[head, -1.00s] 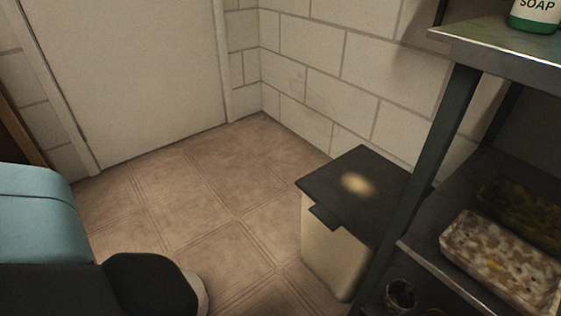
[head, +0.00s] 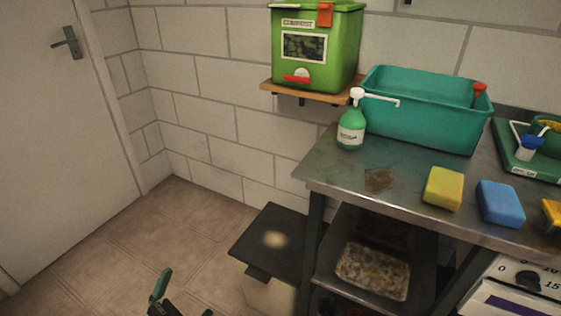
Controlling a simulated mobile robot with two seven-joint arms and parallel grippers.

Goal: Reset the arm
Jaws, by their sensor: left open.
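My left gripper (head: 183,298) shows at the bottom edge of the head view, left of centre. Its green-tipped fingers are apart, with nothing seen between them. It appears over the floor, to the left of the lidded bin (head: 270,290). The rest of my left arm is cut off by the lower edge. My right gripper is not in view.
A metal bench (head: 408,208) holds a green soap bottle (head: 351,128), a teal tub (head: 425,118), a yellow sponge (head: 444,188) and a blue sponge (head: 500,203). A green compost box (head: 312,60) stands on a wall shelf. The tiled floor (head: 130,250) is clear.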

